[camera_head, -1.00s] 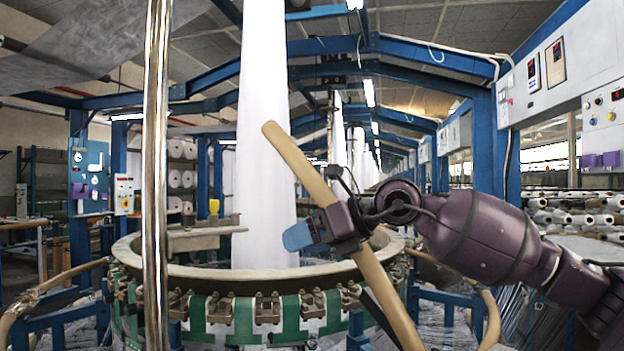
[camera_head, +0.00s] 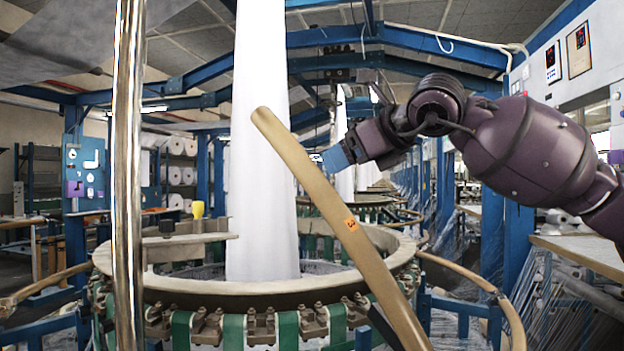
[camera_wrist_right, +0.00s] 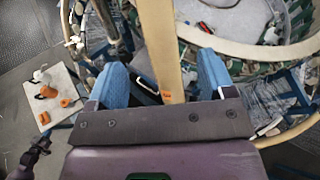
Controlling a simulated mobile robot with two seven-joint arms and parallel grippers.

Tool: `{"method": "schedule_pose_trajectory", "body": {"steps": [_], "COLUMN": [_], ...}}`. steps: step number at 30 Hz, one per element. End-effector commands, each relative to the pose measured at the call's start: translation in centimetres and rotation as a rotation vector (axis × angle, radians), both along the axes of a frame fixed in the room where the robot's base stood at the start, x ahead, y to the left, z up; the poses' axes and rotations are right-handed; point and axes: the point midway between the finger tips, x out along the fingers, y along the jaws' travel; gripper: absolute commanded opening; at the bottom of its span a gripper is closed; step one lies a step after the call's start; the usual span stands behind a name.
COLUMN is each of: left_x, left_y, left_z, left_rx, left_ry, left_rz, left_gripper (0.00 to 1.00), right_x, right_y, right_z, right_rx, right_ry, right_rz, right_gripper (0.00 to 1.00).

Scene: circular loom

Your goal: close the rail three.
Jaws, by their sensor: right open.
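Rail three (camera_head: 340,212) is a long tan curved bar with a small orange mark. In the head view it stands raised and tilted, its top end leaning left in front of the white fabric column. My right gripper (camera_head: 335,158), with blue fingers, is just right of the rail's upper part and appears apart from it. In the right wrist view the open fingers (camera_wrist_right: 162,76) lie on either side of the rail (camera_wrist_right: 160,35) in the picture. I cannot tell whether the rail is at finger depth.
The loom's round rim (camera_head: 200,291) stands below, with green straps and metal blocks along it. A shiny vertical pole (camera_head: 128,180) stands in front at left. Other tan rails (camera_head: 470,282) curve out low at the sides. A work table (camera_head: 590,255) is at right.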

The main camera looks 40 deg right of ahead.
Motion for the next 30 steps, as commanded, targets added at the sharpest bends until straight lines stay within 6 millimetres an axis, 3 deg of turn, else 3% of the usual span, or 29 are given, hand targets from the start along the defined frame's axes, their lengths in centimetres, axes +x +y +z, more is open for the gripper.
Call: {"method": "schedule_pose_trajectory", "body": {"steps": [8,21,30], "left_x": [-0.6,-0.9,-0.7], "left_y": [0.4,0.5,0.3], "left_z": [0.3,0.3,0.6], "left_rx": [0.006,0.005,0.003], "left_ry": [0.008,0.014,0.007], "left_rz": [0.003,0.006,0.006], "left_gripper": [0.0,0.0,0.0], "right_x": [2.4,8.3,9.6], "right_y": [0.5,1.0,1.1], "right_z": [-0.8,-3.3,-3.9], "right_rx": [0.004,0.003,0.001], "right_ry": [-0.001,0.0,0.001], "right_rz": [0.006,0.003,0.002], "right_gripper": [0.76,0.76,0.76]}}
